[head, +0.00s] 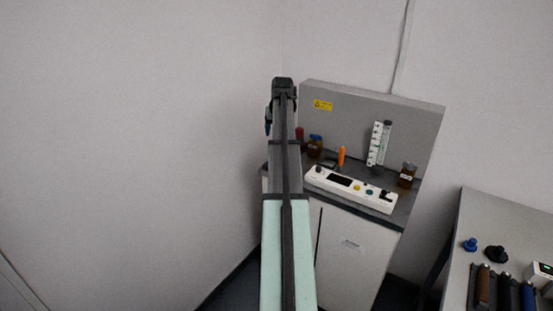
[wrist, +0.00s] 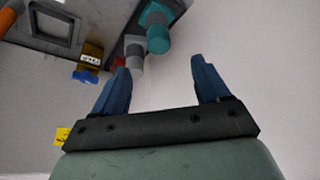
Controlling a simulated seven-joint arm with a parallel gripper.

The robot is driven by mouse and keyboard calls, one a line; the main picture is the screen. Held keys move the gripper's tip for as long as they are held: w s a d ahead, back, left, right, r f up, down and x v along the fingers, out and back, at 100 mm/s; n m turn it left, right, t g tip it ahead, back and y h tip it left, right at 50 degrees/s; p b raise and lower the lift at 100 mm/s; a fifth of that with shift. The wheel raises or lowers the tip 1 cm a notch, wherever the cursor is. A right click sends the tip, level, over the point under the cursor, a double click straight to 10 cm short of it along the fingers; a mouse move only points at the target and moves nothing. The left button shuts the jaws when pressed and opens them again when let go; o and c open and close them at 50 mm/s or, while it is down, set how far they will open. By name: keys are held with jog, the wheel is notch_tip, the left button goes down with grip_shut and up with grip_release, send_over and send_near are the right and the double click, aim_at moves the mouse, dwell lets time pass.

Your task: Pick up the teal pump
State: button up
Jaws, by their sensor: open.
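The teal pump (wrist: 158,33) shows at the top of the wrist view, a teal cylinder on a dark grey top surface. A grey cylindrical part (wrist: 134,50) is right beside it. My gripper (wrist: 160,68) is open with two blue fingers apart and nothing between them. The pump appears beyond the fingertips, roughly in line with the gap, and apart from them. In the head view, my gripper (head: 268,127) is at the far end of my arm, by the left edge of the bench; I cannot make out the pump there, and my arm covers part of that area.
An amber bottle (head: 315,146) with a blue cap, an orange-handled tool (head: 341,157), a white control panel (head: 350,189) and another amber bottle (head: 407,175) stand on the bench. A grey backboard (head: 350,120) rises behind. A second table (head: 510,225) is at right.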

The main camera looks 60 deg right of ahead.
jog(key=x, duration=0.8)
jog(key=shift+d+f, duration=0.1)
jog(key=shift+f, duration=0.15)
jog(key=shift+x, duration=2.65)
jog(key=shift+s, duration=0.1)
jog(key=shift+c, duration=0.4)
jog(key=c, duration=1.3)
notch_tip(320, 180, up, 10)
jog(key=shift+r, duration=0.1)
jog(key=shift+d, duration=0.1)
